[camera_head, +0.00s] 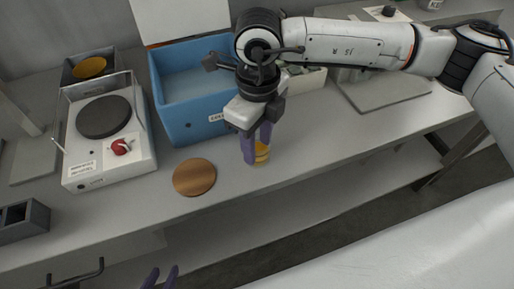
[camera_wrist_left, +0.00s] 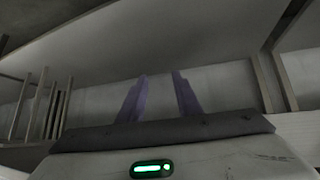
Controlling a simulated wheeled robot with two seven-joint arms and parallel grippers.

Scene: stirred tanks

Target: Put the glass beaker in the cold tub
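My left gripper (camera_head: 160,279) is low at the bottom edge of the head view. Its fingers are apart and empty in the left wrist view (camera_wrist_left: 162,97).
A hot plate (camera_head: 108,138) with a red knob stands left of the tub. A round brown mat (camera_head: 195,177) lies in front of the tub. A light bin (camera_head: 306,78) is behind my right gripper. A grey box (camera_head: 22,222) is at far left. Bench right of the beaker is clear.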

